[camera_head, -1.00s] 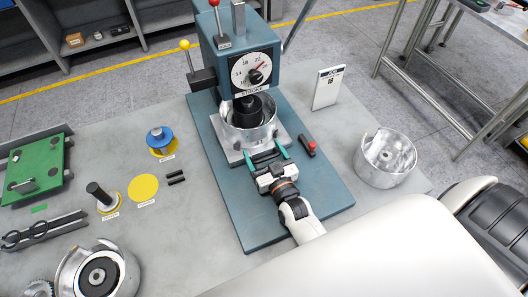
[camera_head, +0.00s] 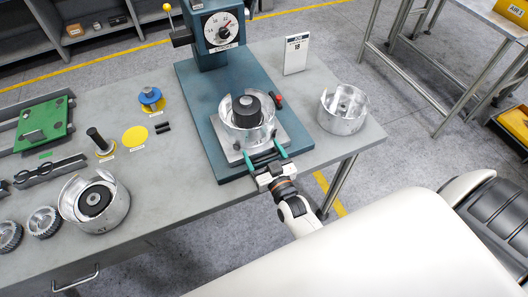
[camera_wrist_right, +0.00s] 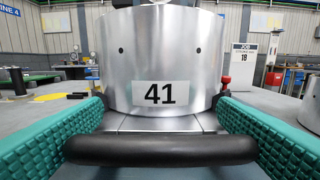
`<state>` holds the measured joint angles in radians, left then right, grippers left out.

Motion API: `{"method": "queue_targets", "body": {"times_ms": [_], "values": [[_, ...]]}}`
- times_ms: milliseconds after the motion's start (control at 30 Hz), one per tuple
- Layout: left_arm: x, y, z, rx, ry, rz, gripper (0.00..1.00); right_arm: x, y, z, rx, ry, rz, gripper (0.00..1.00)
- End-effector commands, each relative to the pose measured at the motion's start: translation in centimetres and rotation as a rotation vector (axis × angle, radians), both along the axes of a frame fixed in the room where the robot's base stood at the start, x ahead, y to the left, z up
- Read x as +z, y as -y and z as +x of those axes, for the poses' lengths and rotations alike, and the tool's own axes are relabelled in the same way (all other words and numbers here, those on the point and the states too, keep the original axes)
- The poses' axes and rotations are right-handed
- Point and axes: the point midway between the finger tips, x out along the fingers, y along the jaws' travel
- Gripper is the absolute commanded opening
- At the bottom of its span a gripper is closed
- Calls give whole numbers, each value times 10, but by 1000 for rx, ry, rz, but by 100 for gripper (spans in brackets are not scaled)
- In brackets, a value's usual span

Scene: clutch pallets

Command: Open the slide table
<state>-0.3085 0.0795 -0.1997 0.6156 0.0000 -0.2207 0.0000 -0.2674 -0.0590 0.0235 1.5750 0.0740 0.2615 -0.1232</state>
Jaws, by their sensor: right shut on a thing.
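The slide table (camera_head: 229,149) is a light grey plate on the blue press base (camera_head: 200,110). It sits near the base's front edge, clear of the press head (camera_head: 222,27). A silver cut-away housing marked 41 (camera_wrist_right: 160,60) stands upright on it, with a black cylinder (camera_head: 246,111) inside. My right gripper (camera_head: 265,156) is at the plate's front, its teal fingers on either side of the black bar handle (camera_wrist_right: 160,149), shut on it. The handle spans between both fingers in the wrist view. My left gripper is not in view.
A second silver housing (camera_head: 341,113) and a job sign (camera_head: 296,54) stand to the right. A red-topped black part (camera_head: 277,100) lies beside the slide table. Left are a yellow disc (camera_head: 135,136), a green plate (camera_head: 45,124), gears and another housing (camera_head: 119,211). The bench front edge is close.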

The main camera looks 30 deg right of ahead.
Motion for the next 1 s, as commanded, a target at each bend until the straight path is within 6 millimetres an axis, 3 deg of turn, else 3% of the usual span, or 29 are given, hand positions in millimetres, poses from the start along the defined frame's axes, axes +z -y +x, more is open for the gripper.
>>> {"method": "queue_targets", "body": {"times_ms": [367,400,433,767,1000], "values": [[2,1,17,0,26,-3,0,3,-2,1,2,6,7,41],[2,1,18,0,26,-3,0,2,-2,1,2,6,7,85],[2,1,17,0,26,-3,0,2,-2,1,2,6,7,90],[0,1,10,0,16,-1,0,2,-1,-1,1,5,3,91],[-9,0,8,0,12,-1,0,-2,-3,-38,1,1,2,91]]}}
